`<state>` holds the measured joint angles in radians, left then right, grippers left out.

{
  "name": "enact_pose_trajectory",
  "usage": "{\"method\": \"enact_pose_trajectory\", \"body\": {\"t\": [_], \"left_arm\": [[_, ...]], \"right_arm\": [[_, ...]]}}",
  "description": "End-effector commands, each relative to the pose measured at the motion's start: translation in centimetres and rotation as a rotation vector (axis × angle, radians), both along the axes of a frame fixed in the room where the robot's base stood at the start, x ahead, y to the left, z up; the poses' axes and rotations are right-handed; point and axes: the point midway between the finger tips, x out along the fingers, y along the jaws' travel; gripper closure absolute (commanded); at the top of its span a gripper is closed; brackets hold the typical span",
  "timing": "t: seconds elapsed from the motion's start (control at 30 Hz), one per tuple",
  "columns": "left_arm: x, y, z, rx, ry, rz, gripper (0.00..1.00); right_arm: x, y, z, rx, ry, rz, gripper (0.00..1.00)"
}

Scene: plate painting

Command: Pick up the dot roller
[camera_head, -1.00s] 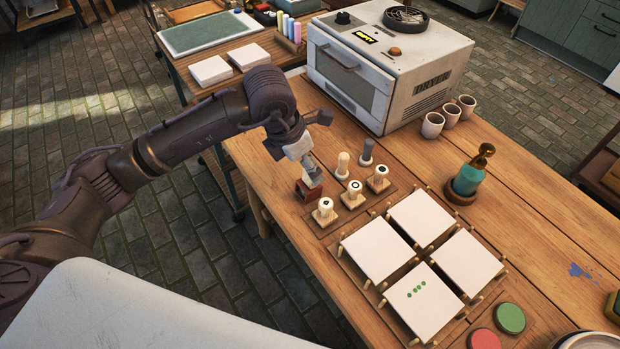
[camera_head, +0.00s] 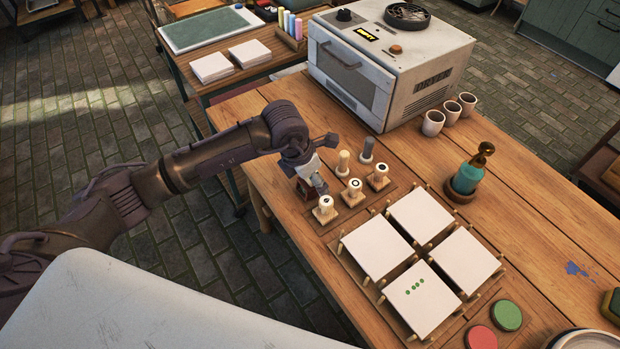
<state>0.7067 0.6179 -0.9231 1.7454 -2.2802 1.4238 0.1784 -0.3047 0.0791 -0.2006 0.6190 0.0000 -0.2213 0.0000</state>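A small set of tools stands in a wooden holder (camera_head: 375,200) near the table's left edge. Three are short pieces with dark marks on pale round tops: a left one (camera_head: 325,205), a middle one (camera_head: 354,187) and a right one (camera_head: 379,172). Behind them stand a cream-handled tool (camera_head: 343,161) and a grey-handled tool (camera_head: 367,149). A dark red block (camera_head: 304,189) is partly hidden by my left gripper. I cannot tell which is the dot roller. My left gripper (camera_head: 320,187) points down just behind the left marked piece; its finger gap is unclear. My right gripper is out of view.
Several white square plates (camera_head: 420,215) lie in a pegged rack; the front one bears green dots. Green (camera_head: 507,316) and red (camera_head: 480,338) pads lie in front.

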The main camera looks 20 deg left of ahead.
Motion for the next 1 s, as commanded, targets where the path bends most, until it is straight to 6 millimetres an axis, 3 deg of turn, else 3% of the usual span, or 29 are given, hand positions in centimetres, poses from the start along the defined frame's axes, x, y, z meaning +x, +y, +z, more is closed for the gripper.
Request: {"method": "enact_pose_trajectory", "body": {"t": [0.07,0.37,0.67,1.0], "left_arm": [[0.0,0.0,0.0,0.000,0.000,0.000,0.41],[0.0,0.0,0.1,-0.001,-0.001,0.001,0.91],[0.1,0.0,0.9,-0.002,-0.004,0.000,0.93],[0.1,0.0,7.4,-0.001,-0.007,0.000,0.93]], "right_arm": [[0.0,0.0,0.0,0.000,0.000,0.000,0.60],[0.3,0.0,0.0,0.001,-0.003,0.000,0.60],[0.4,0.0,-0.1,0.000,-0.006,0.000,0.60],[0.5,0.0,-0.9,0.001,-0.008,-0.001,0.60]]}}
